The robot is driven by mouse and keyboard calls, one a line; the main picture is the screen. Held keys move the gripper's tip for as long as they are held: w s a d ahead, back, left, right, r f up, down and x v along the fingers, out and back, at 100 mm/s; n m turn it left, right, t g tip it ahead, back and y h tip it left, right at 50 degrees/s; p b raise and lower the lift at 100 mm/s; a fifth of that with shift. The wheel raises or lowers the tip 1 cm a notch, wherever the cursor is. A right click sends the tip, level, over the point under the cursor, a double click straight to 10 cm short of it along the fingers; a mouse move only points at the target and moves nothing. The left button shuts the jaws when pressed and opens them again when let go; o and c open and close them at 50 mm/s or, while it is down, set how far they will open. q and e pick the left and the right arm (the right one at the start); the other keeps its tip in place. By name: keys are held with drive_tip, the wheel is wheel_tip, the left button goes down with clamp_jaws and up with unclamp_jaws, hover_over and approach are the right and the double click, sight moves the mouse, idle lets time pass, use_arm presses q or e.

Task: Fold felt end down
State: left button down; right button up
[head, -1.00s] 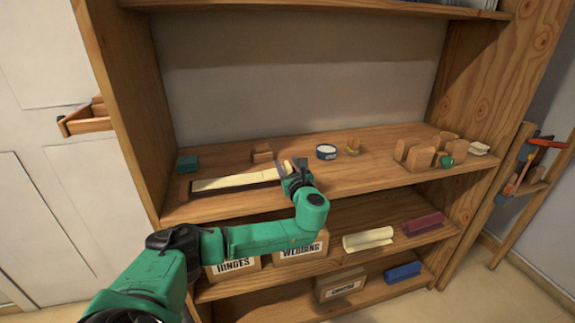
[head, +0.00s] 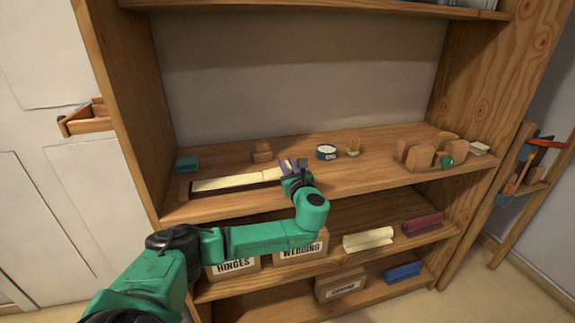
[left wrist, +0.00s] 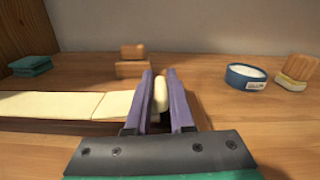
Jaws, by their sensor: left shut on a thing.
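The cream felt strip (head: 232,182) lies along a dark-edged base (head: 184,190) at the front left of the middle shelf. It also shows in the left wrist view (left wrist: 55,105), with a crease across it near its right part. My left gripper (head: 293,165) is at the strip's right end. In the left wrist view, its two purple fingers (left wrist: 164,100) stand either side of a cream piece, the felt end (left wrist: 161,92), which sticks up between them. The gripper is shut on it. The fingers hide where this end joins the strip. My right gripper is not in view.
Wooden holders (head: 420,155) are further right. The shelf between is clear.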

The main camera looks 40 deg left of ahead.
use_arm(q)
drive_tip(key=shift+f, duration=0.1)
idle(0.7)
drive_tip(key=shift+s+a+r+n+p, duration=0.1)
drive_tip(key=shift+s+r+n+p, duration=0.05)
drive_tip(key=shift+r+n+p, duration=0.3)
drive_tip(key=shift+s+a+r+n+p, duration=0.1)
drive_tip(key=shift+s+r+n+p, duration=0.1)
drive_tip(key=shift+r+n, duration=0.25)
drive_tip(key=shift+s+a+r+n, duration=0.1)
drive_tip(key=shift+s+r+n, duration=0.05)
drive_tip(key=shift+n, duration=0.4)
drive_tip(key=shift+s+a+r+n, duration=0.1)
drive_tip(key=shift+r+n, duration=0.05)
drive_tip(key=shift+n, duration=0.4)
